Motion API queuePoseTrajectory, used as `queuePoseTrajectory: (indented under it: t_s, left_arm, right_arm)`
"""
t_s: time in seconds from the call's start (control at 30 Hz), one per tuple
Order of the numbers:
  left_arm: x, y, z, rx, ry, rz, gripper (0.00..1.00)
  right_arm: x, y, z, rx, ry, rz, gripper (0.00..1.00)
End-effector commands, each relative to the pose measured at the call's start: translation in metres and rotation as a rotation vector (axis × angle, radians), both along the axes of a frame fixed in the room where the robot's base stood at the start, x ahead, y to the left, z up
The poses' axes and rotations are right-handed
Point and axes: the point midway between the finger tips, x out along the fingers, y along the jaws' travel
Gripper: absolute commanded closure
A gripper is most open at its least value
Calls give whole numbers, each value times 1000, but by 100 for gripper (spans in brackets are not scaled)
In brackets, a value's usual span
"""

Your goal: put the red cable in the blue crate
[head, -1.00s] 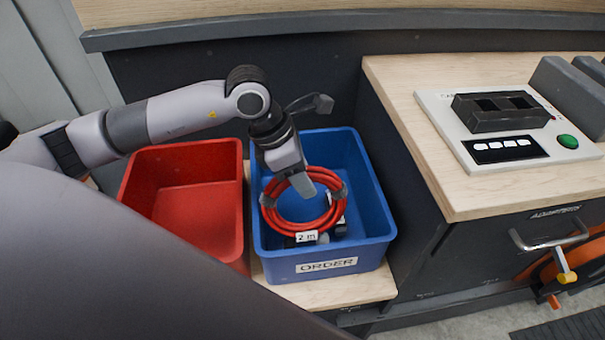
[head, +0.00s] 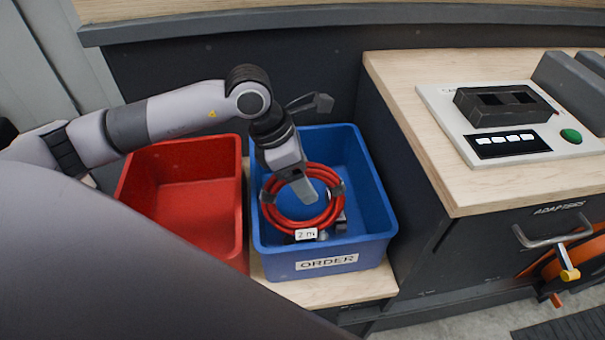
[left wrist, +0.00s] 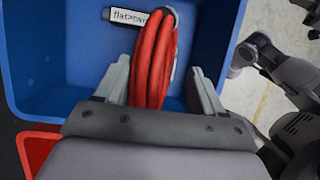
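The red cable (head: 281,217) is a coil with dark ties and a white "2 m" tag. It sits inside the blue crate (head: 325,262), which is marked "ORDER". My left gripper (head: 304,188) reaches down into the crate at the coil. In the left wrist view, the cable (left wrist: 153,65) runs between the two fingers of the left gripper (left wrist: 160,88), with a visible gap on each side. The fingers are apart, around the cable. Whether the coil rests on the crate floor is hard to tell. My right gripper is not in view.
A red crate (head: 200,205) stands left of the blue crate and looks empty. Small grey items (head: 340,222) lie under the coil. A wooden counter (head: 440,175) with a white panel and green button (head: 571,136) rises on the right. A dark wall stands behind.

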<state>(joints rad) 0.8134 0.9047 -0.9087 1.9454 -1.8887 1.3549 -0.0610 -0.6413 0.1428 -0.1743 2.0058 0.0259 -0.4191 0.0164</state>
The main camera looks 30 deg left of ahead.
Motion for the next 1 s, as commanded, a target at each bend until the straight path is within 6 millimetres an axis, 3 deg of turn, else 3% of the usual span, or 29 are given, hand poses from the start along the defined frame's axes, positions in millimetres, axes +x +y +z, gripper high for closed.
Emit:
queuePoseTrajectory:
  t_s: [0.37,0.43,0.7,1.0]
  left_arm:
    - [-1,0,-2,1,5,-1,32]
    - [-1,0,-2,1,5,-1,32]
    - [-9,18,46,2,-3,0,32]
    - [-14,25,66,0,0,0,32]
  right_arm:
    - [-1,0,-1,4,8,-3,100]
    - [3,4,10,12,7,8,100]
    - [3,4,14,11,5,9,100]
    - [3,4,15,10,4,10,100]
